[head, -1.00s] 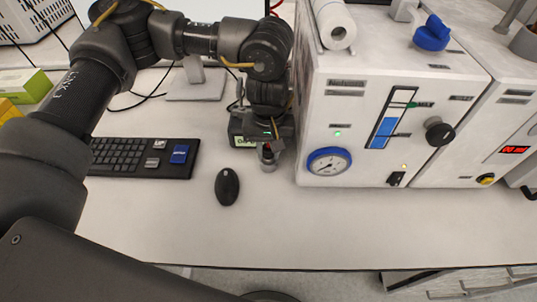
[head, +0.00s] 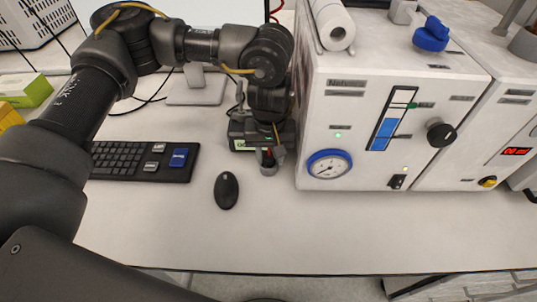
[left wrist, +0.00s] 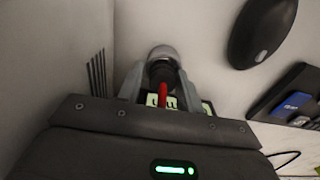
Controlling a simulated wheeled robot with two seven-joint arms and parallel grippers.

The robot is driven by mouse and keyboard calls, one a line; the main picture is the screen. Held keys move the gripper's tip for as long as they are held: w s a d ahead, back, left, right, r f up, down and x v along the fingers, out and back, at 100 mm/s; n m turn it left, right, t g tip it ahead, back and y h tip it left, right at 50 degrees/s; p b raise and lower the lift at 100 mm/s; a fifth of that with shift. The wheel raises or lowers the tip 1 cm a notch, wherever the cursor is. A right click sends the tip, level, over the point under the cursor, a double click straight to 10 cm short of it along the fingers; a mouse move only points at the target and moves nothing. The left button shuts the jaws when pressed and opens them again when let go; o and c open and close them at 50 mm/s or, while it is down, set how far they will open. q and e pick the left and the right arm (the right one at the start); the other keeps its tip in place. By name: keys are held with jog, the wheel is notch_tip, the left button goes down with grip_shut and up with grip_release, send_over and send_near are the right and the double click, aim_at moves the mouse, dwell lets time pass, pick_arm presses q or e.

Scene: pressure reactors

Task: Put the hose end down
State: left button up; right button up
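My left gripper (head: 270,158) points down just left of the white reactor cabinet's front corner, low over the table. In the left wrist view its two grey fingers (left wrist: 160,72) close in around the hose end (left wrist: 163,54), a grey rounded cap with a dark collar. The red hose (left wrist: 163,95) runs from it back between the fingers. The hose end (head: 268,170) also shows at the fingertips in the head view. I cannot tell whether it touches the table. My right gripper is in neither view.
The white cabinet (head: 385,90) with a blue-rimmed gauge (head: 329,164) stands close on the right. A black mouse (head: 227,190) and a keyboard (head: 140,160) lie to the left. The front table strip (head: 330,230) is clear.

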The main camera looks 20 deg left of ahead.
aim_at(266, 154)
pick_arm(q)
jog(key=shift+o, duration=0.3)
jog(key=shift+s+a+f, duration=0.1)
jog(key=shift+s+f, duration=0.2)
jog(key=shift+f, duration=0.35)
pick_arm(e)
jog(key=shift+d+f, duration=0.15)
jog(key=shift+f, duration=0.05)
pick_arm(q)
jog(key=shift+a, duration=0.1)
jog(key=shift+r+p, duration=0.45)
jog(key=shift+p, duration=0.05)
jog(key=r, duration=0.4)
jog(key=shift+w+a+r, duration=0.2)
jog(key=shift+w+a, duration=0.1)
notch_tip(266, 154, up, 8)
jog(key=shift+d+r+b, duration=0.15)
jog(key=shift+d+b, duration=0.1)
jog(key=shift+b, duration=0.1)
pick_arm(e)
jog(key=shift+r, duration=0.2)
